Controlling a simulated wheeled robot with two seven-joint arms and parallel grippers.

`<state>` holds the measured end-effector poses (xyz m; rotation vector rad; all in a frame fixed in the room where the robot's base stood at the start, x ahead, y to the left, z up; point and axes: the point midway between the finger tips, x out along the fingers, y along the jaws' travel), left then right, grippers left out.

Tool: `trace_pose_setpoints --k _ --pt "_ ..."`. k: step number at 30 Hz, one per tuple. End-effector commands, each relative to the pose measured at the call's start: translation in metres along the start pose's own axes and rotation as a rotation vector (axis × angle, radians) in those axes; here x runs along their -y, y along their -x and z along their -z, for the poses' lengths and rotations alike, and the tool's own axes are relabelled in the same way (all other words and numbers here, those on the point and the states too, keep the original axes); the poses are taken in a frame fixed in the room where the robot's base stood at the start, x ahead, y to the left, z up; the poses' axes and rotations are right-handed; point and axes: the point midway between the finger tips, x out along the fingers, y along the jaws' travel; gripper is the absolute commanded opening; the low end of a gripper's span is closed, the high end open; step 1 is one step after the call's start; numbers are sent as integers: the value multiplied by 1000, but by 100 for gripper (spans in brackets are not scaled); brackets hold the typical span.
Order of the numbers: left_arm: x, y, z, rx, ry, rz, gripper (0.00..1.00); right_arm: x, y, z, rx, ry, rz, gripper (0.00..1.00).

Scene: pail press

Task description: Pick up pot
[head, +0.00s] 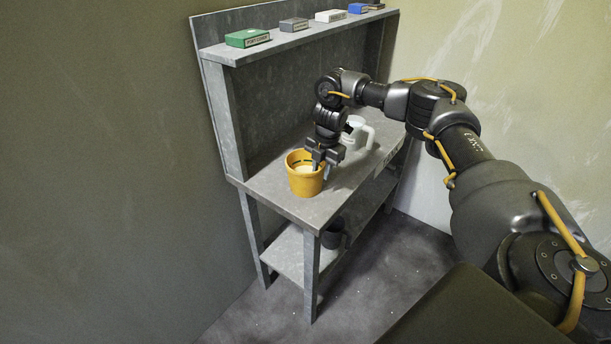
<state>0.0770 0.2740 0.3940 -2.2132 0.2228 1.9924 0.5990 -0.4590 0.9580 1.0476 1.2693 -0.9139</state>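A yellow pot (305,180), shaped like a small pail, stands upright near the front left corner of the workbench. Something pale shows inside it. My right gripper (320,163) points down at the right side of the pot's rim, with its fingers overlapping the rim in the picture. The fingertips are small and partly hidden, so I cannot tell whether they are closed on the rim. My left gripper is not in view.
The grey metal workbench (262,186) holds a white jug (363,133) behind my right gripper. Several small boxes, including a green one (248,38), line the upper shelf (232,52). A dark container (333,234) stands on the lower shelf (287,252).

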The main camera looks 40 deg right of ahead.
Motion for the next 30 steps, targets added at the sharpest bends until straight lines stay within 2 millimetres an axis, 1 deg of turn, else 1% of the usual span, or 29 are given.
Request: trace_pose_setpoints --k 1,4,6,9,12,17,21,24,30 --pt "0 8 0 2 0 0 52 2 -4 2 0 1 6 29" --pt "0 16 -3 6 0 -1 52 2 -20 4 0 0 6 29" --pt "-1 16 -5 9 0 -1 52 2 -31 4 0 -2 5 29" --pt "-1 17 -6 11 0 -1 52 1 -39 4 0 0 3 29" --pt "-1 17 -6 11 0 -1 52 1 -42 3 0 0 2 29" --pt "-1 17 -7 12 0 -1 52 1 -42 3 0 0 1 29" --pt "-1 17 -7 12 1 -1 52 1 -42 3 0 -1 1 11" --pt "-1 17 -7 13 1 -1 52 1 -42 3 0 -1 1 0" --pt "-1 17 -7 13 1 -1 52 1 -42 3 0 -1 2 0"
